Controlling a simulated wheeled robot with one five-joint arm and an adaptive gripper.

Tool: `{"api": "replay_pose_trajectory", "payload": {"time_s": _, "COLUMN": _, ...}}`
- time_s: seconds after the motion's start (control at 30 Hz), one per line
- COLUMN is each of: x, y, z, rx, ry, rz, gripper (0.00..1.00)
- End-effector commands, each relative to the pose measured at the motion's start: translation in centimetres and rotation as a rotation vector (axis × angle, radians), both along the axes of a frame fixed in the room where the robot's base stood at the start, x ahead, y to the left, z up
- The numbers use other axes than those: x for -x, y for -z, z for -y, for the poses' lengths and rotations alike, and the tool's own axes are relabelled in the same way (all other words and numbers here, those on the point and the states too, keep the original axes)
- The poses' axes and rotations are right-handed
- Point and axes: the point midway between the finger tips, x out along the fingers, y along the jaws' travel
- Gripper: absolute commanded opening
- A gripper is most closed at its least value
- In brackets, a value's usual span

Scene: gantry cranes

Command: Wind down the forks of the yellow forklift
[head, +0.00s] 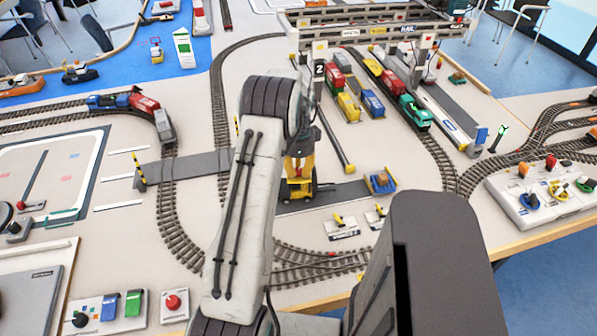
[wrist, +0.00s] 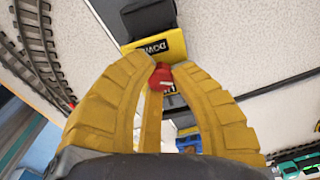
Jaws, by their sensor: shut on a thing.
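The yellow forklift (head: 297,190) stands on the layout near a grey road strip, partly hidden by my arm in the head view. In the wrist view its yellow body (wrist: 174,45) shows a black label whose visible letters read "DOW". A small red knob (wrist: 160,78) sits just below that label, with a second, partly hidden label beside it. My gripper (wrist: 160,69) has its yellow fingers closed around the red knob. In the head view my gripper (head: 299,162) reaches down over the forklift. I cannot make out the forks or their height.
A blue and yellow loader (head: 380,183) stands right of the forklift. Small white panels with levers (head: 341,228) lie in front. Rail tracks (head: 177,220) curve around the area. Wagons (head: 348,106) stand behind under the gantry. A control panel (head: 540,195) lies at the right edge.

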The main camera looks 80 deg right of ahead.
Motion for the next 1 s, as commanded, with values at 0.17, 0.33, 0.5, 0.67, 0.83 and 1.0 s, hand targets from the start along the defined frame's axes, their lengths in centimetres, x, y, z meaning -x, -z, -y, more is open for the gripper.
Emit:
{"api": "replay_pose_trajectory", "payload": {"time_s": 0.17, "x": -0.02, "y": 0.24, "z": 0.10, "rx": 0.003, "ry": -0.168, "rz": 0.000, "gripper": 0.00}}
{"api": "replay_pose_trajectory", "payload": {"time_s": 0.33, "x": -0.02, "y": 0.20, "z": 0.07, "rx": 0.002, "ry": -0.329, "rz": -0.001, "gripper": 0.00}}
{"api": "replay_pose_trajectory", "payload": {"time_s": 0.5, "x": -0.01, "y": 0.18, "z": 0.07, "rx": 0.002, "ry": -0.490, "rz": -0.001, "gripper": 0.00}}
{"api": "replay_pose_trajectory", "payload": {"time_s": 0.67, "x": -0.02, "y": 0.18, "z": 0.06, "rx": 0.002, "ry": -0.643, "rz": -0.001, "gripper": 0.00}}
{"api": "replay_pose_trajectory", "payload": {"time_s": 0.83, "x": -0.03, "y": 0.18, "z": 0.03, "rx": 0.001, "ry": -0.804, "rz": 0.000, "gripper": 0.00}}
{"api": "replay_pose_trajectory", "payload": {"time_s": 1.0, "x": -0.02, "y": 0.18, "z": 0.02, "rx": 0.000, "ry": -0.965, "rz": 0.000, "gripper": 0.00}}
